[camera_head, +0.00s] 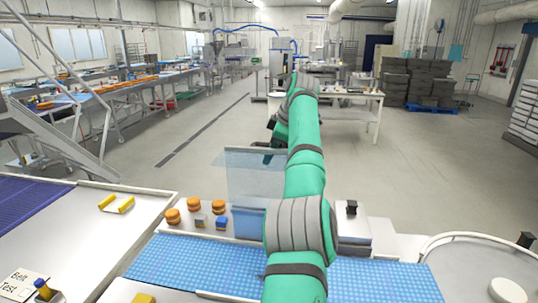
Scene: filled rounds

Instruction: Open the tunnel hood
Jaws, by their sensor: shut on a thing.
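The tunnel hood, a translucent pale-blue panel (252,178), stands raised on the far side of the blue belt (200,262). A darker blue translucent part shows below it. My green arm reaches forward over the belt and hides the hood's right side. My black gripper (268,152) is at the hood's top edge, shut on it. The fingertips are small and partly hidden by my arm, so the exact grip point is unclear.
Orange round stacks (173,215) and small grey and blue blocks stand left of the hood. A black-topped post (351,208) stands right of my arm. The floor beyond is open.

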